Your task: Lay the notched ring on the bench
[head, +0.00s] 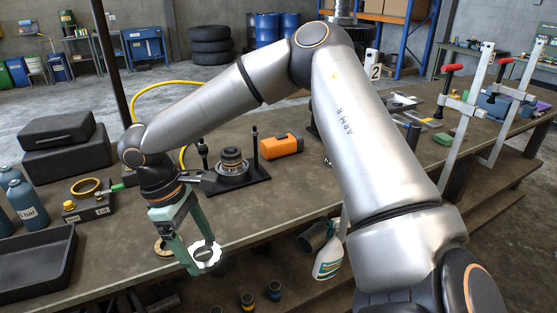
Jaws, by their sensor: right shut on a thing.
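The notched ring (213,259) is a pale, silvery ring with notches around its rim. My right gripper (200,257) has long green fingers pointing down, and they are shut on the ring. In the picture, the ring overlaps the bench's front edge. I cannot tell its exact height, and the fingers hide part of its rim. The bench (285,205) is a long, dark, worn worktop. My left gripper is not in view.
A dark fixture (232,174) with a stacked part and upright posts stands behind the gripper, beside an orange case (281,146). A dark tray (35,262), blue bottles (22,197) and a gauge stand (88,208) are left. Bare bench lies right of the gripper.

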